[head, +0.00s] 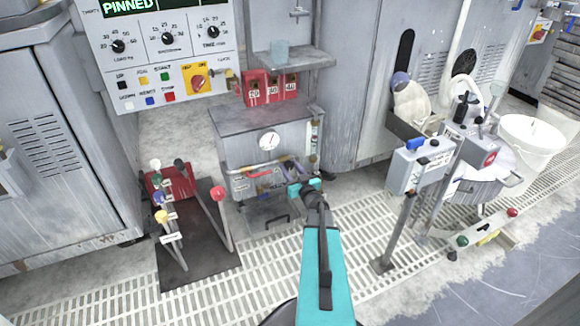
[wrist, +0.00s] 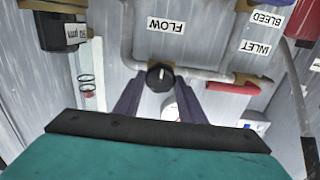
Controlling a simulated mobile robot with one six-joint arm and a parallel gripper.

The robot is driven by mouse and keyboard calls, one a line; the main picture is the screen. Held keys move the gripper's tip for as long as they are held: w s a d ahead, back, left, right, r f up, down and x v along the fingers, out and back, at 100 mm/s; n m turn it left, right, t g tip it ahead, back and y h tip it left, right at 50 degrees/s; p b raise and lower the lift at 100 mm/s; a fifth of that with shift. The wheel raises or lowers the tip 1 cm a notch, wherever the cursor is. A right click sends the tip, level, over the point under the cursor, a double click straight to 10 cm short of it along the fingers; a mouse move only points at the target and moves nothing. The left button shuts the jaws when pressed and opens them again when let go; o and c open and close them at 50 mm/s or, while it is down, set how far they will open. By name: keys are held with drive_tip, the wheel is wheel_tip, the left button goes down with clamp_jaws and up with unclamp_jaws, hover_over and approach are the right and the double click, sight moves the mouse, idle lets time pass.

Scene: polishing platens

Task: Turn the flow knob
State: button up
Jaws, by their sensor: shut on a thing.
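The flow knob (wrist: 160,76) is a round black knob with a white pointer mark, on a grey pipe beside the FLOW label (wrist: 165,25), which reads upside down in the wrist view. My gripper (wrist: 159,88) has its two dark purple fingers on either side of the knob, shut on it. In the head view my gripper (head: 291,170) reaches the lower right front of the grey cabinet (head: 238,152) with the round gauge. There the knob is too small and covered to make out.
In the wrist view, a red lever handle (wrist: 232,88) lies beside the INLET label (wrist: 255,48), and a sight tube (wrist: 87,80) stands at the left. In the head view, a lever stand (head: 170,185) is left and a pedestal box (head: 420,165) is right. Grated floor lies between.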

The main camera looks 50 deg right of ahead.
drive_tip(key=shift+r+m+p, duration=0.2)
drive_tip(key=shift+m+p, duration=0.6)
drive_tip(key=shift+p, duration=1.35)
drive_tip(key=m+p, duration=0.1)
drive_tip(key=p, duration=0.1)
drive_tip(key=shift+p, duration=0.3)
drive_tip(key=m+p, duration=0.2)
drive_tip(key=p, duration=0.2)
drive_tip(key=shift+f, duration=0.15)
drive_tip(key=shift+f+m+p, duration=0.1)
drive_tip(key=shift+m+p, duration=0.25)
drive_tip(key=shift+m, duration=0.15)
drive_tip(key=o, duration=1)
drive_tip(key=shift+o, duration=0.2)
drive_tip(key=shift+d, duration=0.1)
